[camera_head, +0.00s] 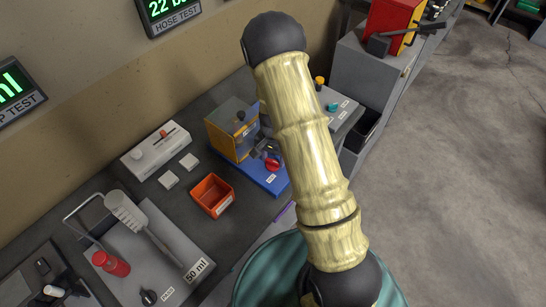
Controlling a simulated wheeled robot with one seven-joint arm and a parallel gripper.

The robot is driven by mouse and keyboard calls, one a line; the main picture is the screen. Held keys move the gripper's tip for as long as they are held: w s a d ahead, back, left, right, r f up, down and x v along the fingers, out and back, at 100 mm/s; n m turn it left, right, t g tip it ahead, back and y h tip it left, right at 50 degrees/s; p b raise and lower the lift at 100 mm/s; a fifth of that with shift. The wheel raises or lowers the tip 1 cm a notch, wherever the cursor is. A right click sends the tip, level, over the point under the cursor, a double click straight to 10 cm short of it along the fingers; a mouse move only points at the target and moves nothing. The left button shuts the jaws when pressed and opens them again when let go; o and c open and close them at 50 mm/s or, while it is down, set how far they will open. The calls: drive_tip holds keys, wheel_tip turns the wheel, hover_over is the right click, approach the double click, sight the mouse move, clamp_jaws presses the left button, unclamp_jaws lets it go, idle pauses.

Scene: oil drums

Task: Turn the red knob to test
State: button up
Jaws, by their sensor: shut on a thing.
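The red knob (272,164) sits on a blue base (262,179) with a small white label, in front of a yellow-framed box (229,134). My gripper (268,156) is at the red knob, shut on it. My own arm covers the right part of the blue base and much of the gripper, so the fingertips show only in part. The writing on the label is too small to read, so I cannot tell which setting the knob points to.
An orange bin (212,196) and a white panel (156,149) stand to the left. A teal drum (270,270) stands below my arm. The floor at right is clear.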

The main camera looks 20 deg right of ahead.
sight(274, 161)
drive_tip(key=m+p, duration=0.1)
drive_tip(key=m, duration=0.5)
drive_tip(key=shift+r, duration=0.15)
drive_tip(key=m+p, duration=0.2)
drive_tip(key=m, duration=0.3)
drive_tip(key=shift+s+m, duration=0.15)
drive_tip(key=shift+m, duration=0.15)
drive_tip(key=o, duration=1)
wheel_tip(274, 161, up, 17)
drive_tip(key=shift+b, duration=0.45)
drive_tip(key=shift+r, duration=0.1)
